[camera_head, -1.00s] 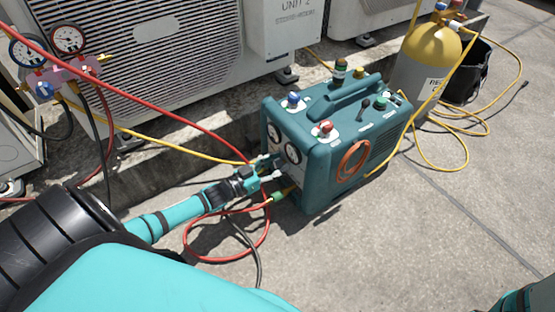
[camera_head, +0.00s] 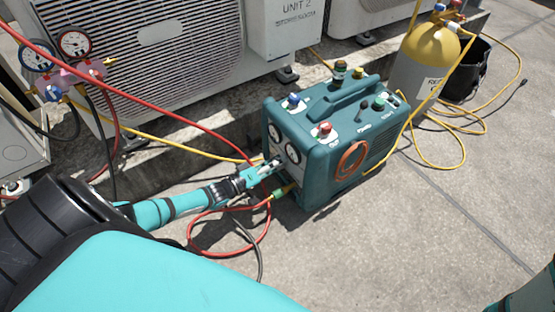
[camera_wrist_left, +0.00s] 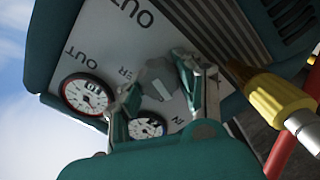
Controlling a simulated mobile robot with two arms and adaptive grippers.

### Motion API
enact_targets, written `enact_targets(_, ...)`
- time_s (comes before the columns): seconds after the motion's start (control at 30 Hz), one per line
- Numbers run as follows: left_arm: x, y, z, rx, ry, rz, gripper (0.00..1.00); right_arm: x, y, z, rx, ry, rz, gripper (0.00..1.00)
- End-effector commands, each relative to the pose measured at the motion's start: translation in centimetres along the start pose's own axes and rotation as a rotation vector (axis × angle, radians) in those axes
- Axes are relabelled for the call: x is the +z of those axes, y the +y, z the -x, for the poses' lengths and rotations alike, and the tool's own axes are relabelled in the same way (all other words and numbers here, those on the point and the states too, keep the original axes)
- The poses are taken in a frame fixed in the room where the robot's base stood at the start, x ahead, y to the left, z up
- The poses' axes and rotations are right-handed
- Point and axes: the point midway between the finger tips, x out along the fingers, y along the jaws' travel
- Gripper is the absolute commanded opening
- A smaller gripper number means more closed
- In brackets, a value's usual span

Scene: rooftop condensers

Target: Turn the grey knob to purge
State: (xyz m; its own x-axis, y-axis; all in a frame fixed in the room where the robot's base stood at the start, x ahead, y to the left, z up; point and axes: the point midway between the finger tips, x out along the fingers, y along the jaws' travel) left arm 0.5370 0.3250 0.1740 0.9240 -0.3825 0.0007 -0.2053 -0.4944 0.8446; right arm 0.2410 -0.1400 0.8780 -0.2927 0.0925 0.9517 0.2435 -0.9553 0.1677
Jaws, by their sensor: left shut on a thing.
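The teal recovery machine (camera_head: 330,150) stands on the rooftop floor. Its light front panel faces my left arm and also shows in the left wrist view (camera_wrist_left: 100,45). The grey knob (camera_wrist_left: 158,80) is on this panel, between the fingers of my left gripper (camera_wrist_left: 160,90). In the head view my left gripper (camera_head: 268,170) is at the panel's lower part and hides the knob. It is shut on the grey knob. The knob's marked setting cannot be read. My right gripper is not in view.
Two gauges (camera_head: 283,143) sit above the gripper. A yellow fitting (camera_wrist_left: 275,95) and a red hose (camera_head: 235,254) are close beside it. A gauge manifold (camera_head: 68,75) is at the upper left, a yellow-topped cylinder (camera_head: 425,65) at the upper right. The right floor is mostly clear.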

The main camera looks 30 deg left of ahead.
Motion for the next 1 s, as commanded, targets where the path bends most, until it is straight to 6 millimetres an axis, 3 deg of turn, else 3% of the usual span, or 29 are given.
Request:
enact_targets(0.4,0.1,-0.2,0.09,-0.003,-0.002,0.226,0.02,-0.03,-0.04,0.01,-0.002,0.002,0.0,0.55)
enact_targets(1.0,0.09,-0.23,0.09,-0.003,-0.002,0.271,0.02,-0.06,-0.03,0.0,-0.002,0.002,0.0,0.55)
